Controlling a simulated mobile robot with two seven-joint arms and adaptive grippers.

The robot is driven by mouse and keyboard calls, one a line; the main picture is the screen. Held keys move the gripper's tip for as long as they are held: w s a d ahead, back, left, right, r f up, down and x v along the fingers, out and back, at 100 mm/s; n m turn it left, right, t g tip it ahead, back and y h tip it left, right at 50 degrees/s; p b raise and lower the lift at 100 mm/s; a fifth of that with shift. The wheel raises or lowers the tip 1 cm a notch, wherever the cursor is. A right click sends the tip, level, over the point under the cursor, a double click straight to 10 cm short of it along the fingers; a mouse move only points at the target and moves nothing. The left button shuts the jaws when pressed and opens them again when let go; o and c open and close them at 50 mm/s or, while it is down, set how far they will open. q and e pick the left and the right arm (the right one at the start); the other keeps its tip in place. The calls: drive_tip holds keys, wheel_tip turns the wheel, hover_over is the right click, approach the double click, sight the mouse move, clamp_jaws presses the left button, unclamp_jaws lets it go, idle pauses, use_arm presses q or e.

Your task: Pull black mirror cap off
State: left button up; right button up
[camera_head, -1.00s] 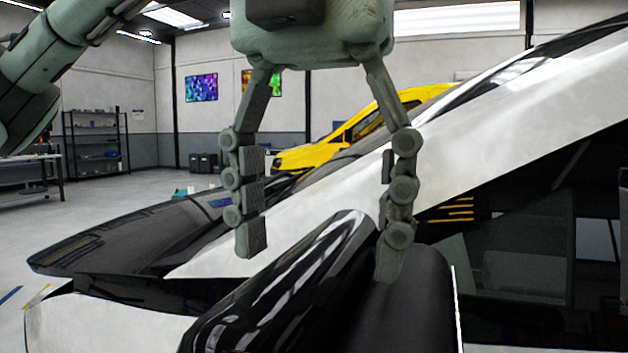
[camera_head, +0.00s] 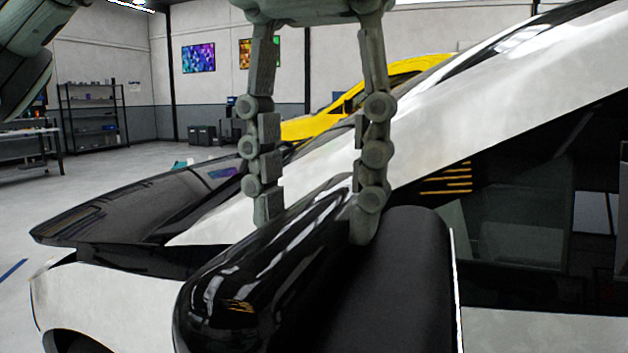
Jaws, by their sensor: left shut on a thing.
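The glossy black mirror cap (camera_head: 265,270) is in the lower middle of the head view, on the front side of the matte black mirror housing (camera_head: 405,285). My left gripper (camera_head: 312,225) comes down from above. Its two fingers straddle the upper part of the cap, one on the far left side and one at the seam between cap and housing. It is shut on the cap. The fingertips are partly hidden behind the cap's top edge. The right gripper is not in view.
The white car body (camera_head: 460,130) with its dark side window (camera_head: 540,225) stands right behind the mirror. The black hood (camera_head: 140,205) stretches to the left. A yellow car (camera_head: 315,125), shelves (camera_head: 92,120) and a table (camera_head: 30,150) are farther back.

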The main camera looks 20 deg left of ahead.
use_arm(q)
drive_tip(key=shift+a, duration=0.7)
idle(0.4)
drive_tip(key=a, duration=0.7)
drive_tip(key=shift+w, duration=0.15)
idle(0.7)
drive_tip(key=shift+r, duration=0.1)
